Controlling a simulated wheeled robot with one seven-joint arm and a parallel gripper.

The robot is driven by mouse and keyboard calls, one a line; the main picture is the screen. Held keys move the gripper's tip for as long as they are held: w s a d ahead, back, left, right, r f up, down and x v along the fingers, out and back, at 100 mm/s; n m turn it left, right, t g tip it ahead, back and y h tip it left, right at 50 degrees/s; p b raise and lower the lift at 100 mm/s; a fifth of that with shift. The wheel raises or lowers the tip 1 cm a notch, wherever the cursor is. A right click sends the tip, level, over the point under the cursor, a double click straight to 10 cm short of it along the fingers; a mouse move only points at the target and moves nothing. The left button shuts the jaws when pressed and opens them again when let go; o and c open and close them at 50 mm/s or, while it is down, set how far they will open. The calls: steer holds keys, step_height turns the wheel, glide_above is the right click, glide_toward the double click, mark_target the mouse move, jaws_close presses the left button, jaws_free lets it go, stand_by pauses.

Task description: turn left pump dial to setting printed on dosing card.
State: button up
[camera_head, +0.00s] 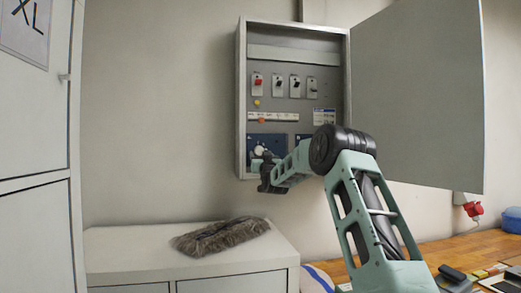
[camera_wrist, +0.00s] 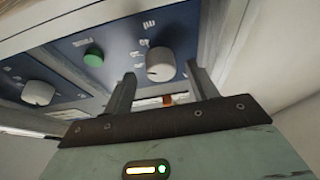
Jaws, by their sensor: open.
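The open wall cabinet holds a dark blue pump panel (camera_head: 278,141) at its bottom. A pale round dial (camera_head: 260,150) sits at the panel's left, just above my gripper (camera_head: 263,166). In the wrist view, my gripper (camera_wrist: 162,90) is open, with one finger on each side of a pale dial (camera_wrist: 160,66). The dial lies ahead of the fingertips, and no grip on it shows. A second pale dial (camera_wrist: 38,93) and a green button (camera_wrist: 93,57) are farther left there. Printed markings look inverted and are unreadable. A small white card with a blue header (camera_head: 324,116) is in the cabinet, its text too small to read.
The cabinet door (camera_head: 418,95) stands wide open to the right. Several switches (camera_head: 257,82) line the cabinet's upper part. A grey-brown furry pad (camera_head: 220,237) lies on the white low cabinet (camera_head: 120,252). A wooden bench (camera_head: 450,250) with small items is at right.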

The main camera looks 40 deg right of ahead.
steer(key=shift+x, duration=0.8)
steer(key=c, duration=1)
steer(key=n+b, duration=0.1)
steer(key=n+y+b, duration=0.1)
steer(key=shift+f+n+b, duration=0.2)
steer(key=shift+n+b, duration=0.1)
steer(key=shift+n, duration=0.1)
steer(key=shift+s+d+r+n+t+y+b, duration=0.1)
steer(key=shift+n+t+y+b, duration=0.5)
steer(key=shift+n, duration=0.5)
steer(key=shift+s+d+r+n+y, duration=0.1)
steer(key=shift+n+y, duration=0.7)
steer(key=shift+n, duration=0.7)
steer(key=shift+d+r+n+y, duration=0.15)
steer(key=shift+n+y, duration=0.65)
steer(key=shift+n, duration=0.7)
steer(key=shift+a, duration=0.1)
